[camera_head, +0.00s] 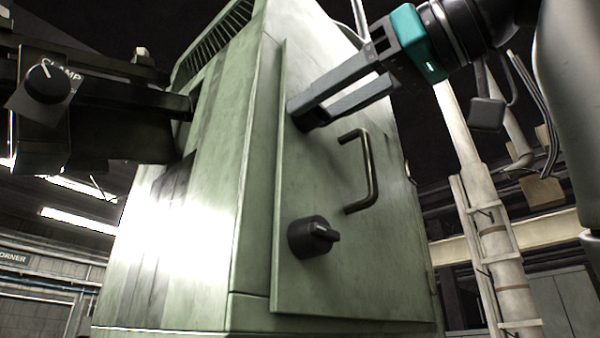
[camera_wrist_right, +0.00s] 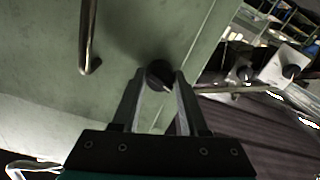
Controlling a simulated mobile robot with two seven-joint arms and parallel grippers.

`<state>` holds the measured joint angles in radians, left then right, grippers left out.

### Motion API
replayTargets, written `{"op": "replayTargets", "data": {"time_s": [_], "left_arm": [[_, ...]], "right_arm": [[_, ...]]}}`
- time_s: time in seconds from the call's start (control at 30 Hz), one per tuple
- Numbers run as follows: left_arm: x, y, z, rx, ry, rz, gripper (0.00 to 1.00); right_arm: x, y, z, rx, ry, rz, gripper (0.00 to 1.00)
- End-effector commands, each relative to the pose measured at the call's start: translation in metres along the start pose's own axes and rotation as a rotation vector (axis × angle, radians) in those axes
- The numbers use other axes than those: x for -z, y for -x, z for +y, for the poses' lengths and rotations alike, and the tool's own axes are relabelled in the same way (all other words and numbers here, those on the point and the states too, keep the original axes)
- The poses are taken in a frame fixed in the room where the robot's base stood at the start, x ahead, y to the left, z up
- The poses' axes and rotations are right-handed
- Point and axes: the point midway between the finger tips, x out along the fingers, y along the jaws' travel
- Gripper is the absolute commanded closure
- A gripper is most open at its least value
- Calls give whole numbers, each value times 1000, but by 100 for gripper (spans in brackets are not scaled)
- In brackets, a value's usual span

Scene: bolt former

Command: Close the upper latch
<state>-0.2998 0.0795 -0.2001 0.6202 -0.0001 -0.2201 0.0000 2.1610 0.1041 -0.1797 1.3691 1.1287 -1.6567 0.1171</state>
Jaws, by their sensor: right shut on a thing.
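The upper latch (camera_wrist_right: 158,72) is a round black knob on the green cabinet door (camera_head: 345,270). In the head view it is mostly hidden behind the fingertips of my right gripper (camera_head: 308,110). In the right wrist view my right gripper (camera_wrist_right: 161,80) has one finger on each side of the latch, shut on it near the door's edge. The latch's turn angle is hard to tell. A lower black latch (camera_head: 313,237) sits near the door's bottom, its grip pointing right. My left gripper is not in view.
A bent metal door handle (camera_head: 362,172) stands out from the door between the latches; it also shows in the wrist view (camera_wrist_right: 87,40). A dark clamp unit with a black knob (camera_head: 47,83) juts in at left. Pipes (camera_head: 495,250) stand behind at right.

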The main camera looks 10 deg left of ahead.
Motion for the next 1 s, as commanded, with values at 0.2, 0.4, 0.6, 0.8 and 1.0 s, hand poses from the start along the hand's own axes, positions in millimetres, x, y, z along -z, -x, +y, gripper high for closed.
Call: {"op": "replayTargets", "data": {"time_s": [0.2, 0.4, 0.6, 0.8, 1.0], "left_arm": [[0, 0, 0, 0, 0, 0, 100], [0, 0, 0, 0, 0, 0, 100], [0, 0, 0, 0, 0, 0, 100], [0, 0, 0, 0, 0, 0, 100], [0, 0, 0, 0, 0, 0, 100]], "right_arm": [[0, 0, 0, -2, 104, 1, 100], [0, 1, 1, -3, 305, 1, 100], [0, 0, 0, -2, 406, 0, 100], [0, 0, 0, -1, 407, 1, 53], [0, 0, 0, -1, 404, 1, 31]]}}
